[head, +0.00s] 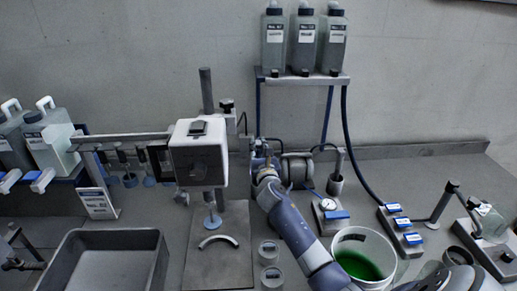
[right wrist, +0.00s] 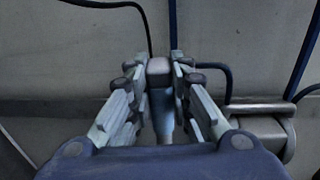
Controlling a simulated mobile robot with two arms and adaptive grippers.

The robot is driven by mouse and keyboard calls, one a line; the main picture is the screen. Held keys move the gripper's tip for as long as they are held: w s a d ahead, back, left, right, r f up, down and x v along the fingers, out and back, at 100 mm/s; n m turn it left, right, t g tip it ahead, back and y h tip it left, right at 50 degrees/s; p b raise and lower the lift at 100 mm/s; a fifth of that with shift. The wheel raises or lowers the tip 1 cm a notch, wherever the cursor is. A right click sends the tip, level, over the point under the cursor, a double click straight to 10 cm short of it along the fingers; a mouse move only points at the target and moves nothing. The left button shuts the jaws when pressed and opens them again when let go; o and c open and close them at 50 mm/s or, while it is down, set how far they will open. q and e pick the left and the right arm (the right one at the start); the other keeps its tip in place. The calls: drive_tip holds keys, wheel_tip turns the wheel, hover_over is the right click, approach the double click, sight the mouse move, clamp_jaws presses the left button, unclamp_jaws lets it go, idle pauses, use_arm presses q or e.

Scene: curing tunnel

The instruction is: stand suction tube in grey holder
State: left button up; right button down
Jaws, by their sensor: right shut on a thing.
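My right gripper (head: 262,150) is at the back of the bench, left of the hose reel. In the right wrist view its fingers (right wrist: 160,95) are shut on a blue-grey tube-like piece (right wrist: 163,112) with a pale blocky top. The fingers hide much of it; I cannot tell for sure that it is the suction tube. A grey cylindrical holder (head: 335,186) stands right of the reel, with a dark hooked pipe (head: 340,163) upright at it. A dark jointed shape at the left edge looks like my left gripper (head: 25,250); its jaw state is unclear.
The hose reel (head: 297,170) stands between my right gripper and the holder. A gauge block (head: 329,211), a white bucket of green liquid (head: 362,256) and a boxy device on a post (head: 198,153) stand nearby. A grey tray (head: 150,240) is at the left.

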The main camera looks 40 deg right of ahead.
drive_tip(key=shift+f+b, duration=0.3)
drive_tip(key=shift+f, duration=0.05)
idle(0.5)
drive_tip(key=c, duration=1.4)
unclamp_jaws()
drive_tip(key=shift+o, duration=0.2)
drive_tip(key=o, duration=0.6)
drive_tip(key=shift+s, duration=0.15)
drive_tip(key=shift+p+v, duration=0.7)
drive_tip(key=shift+v, duration=0.65)
drive_tip(key=shift+p+v, duration=0.85)
drive_tip(key=shift+v, duration=1.95)
